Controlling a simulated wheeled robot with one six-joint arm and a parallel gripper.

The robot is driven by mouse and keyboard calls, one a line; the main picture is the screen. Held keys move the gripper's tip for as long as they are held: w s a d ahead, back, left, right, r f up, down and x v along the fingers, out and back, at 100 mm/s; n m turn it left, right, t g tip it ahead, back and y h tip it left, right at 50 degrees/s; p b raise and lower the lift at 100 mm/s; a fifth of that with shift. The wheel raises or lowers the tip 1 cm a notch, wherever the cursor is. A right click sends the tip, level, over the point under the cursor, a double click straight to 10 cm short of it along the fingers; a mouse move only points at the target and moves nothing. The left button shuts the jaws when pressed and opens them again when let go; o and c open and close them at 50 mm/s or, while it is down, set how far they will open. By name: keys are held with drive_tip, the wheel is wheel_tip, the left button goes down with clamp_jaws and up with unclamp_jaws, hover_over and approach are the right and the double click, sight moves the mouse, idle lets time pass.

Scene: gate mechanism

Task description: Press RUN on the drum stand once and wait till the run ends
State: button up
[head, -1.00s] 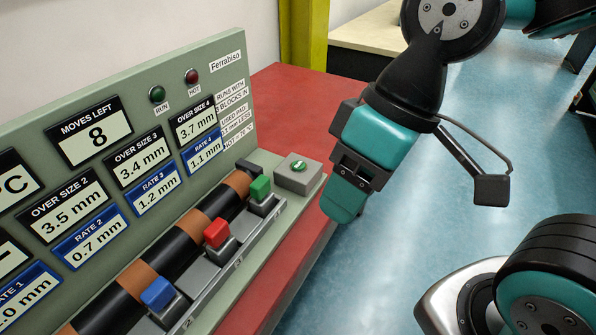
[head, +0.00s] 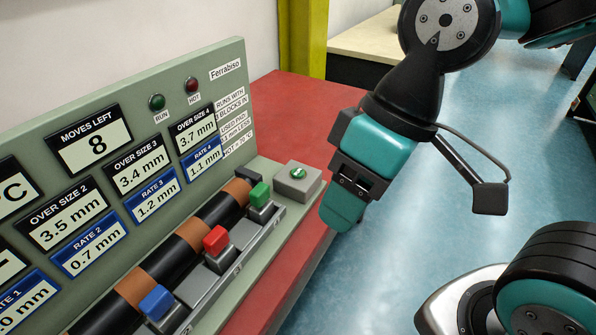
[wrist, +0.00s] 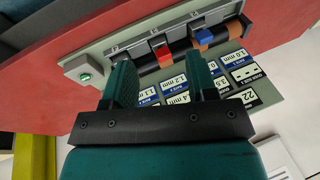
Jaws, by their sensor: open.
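The drum stand (head: 150,58) has a sage-green panel and sits on a red table. Its grey button box with a round green button (head: 298,173) is at the right end; the button also shows in the wrist view (wrist: 85,77). The RUN lamp (head: 157,102) looks dark green and unlit. MOVES LEFT (head: 95,138) reads 8. My gripper (head: 343,212) is right of the button box and apart from it. In the wrist view, its two teal fingers (wrist: 160,85) are spread with nothing held between them.
Blue (head: 157,302), red (head: 215,240) and green (head: 260,194) blocks stand on the rail before the striped drum (head: 190,235). The HOT lamp (head: 191,85) looks dark red. Red table top (head: 300,110) is bare behind the button box. A yellow post (head: 303,35) stands behind.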

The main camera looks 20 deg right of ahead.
clamp_jaws()
idle(1.5)
